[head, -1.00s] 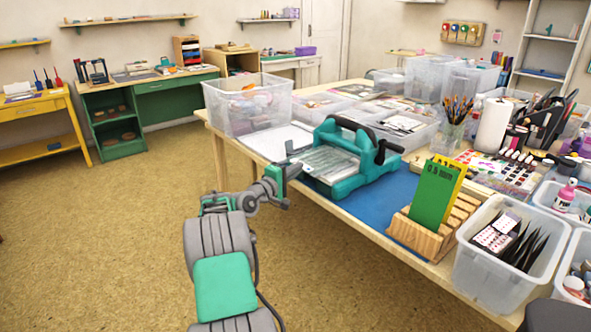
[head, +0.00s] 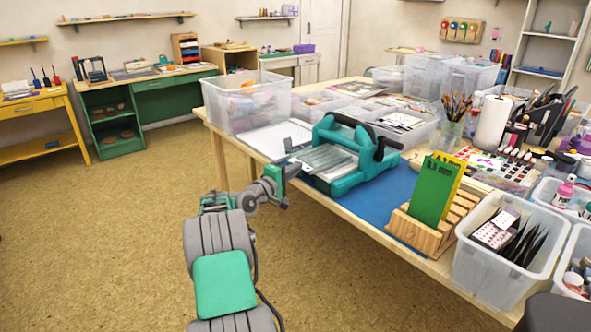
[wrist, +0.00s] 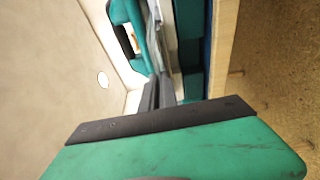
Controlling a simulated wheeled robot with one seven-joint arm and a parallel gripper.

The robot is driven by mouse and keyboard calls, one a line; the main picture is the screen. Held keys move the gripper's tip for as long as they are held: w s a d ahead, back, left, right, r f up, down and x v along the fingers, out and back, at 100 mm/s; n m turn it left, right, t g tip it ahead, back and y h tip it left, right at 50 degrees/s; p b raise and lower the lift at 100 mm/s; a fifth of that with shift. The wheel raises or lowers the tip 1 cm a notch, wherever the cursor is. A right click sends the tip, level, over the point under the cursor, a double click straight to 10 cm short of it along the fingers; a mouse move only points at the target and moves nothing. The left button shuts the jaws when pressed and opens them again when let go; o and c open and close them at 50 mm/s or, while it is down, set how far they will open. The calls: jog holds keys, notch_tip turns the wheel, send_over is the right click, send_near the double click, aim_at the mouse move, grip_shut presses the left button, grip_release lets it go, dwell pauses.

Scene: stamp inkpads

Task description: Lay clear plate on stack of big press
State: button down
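The big press (head: 362,176) is teal with a dark handle and stands on the table's blue mat. The clear plate (head: 324,157) is a see-through sheet at the press's left side, over its bed. My gripper (head: 292,158) is at the plate's left edge. In the wrist view, the dark fingers of my gripper (wrist: 160,95) are close together on the plate (wrist: 163,45), seen nearly edge-on, with teal press parts (wrist: 128,30) beside it. The fingertips are small and partly hidden in the head view. I cannot tell what layers lie under the plate.
A white sheet or tray (head: 275,139) lies left of the press, before a clear bin (head: 246,108). A wooden rack (head: 425,236) with green and yellow boards (head: 432,190) stands to the right. More bins and tools fill the table's back and right.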

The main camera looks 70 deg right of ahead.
jog(key=shift+f, duration=0.3)
jog(key=c, duration=1.6)
grip_release()
jog(key=shift+o, duration=0.2)
jog(key=shift+a, duration=0.1)
jog(key=shift+w+a, duration=0.4)
jog(key=shift+a, duration=0.3)
jog(key=shift+w+a, duration=0.35)
jog(key=shift+a, duration=0.4)
jog(key=shift+w+a, duration=0.4)
jog(key=shift+a, duration=0.3)
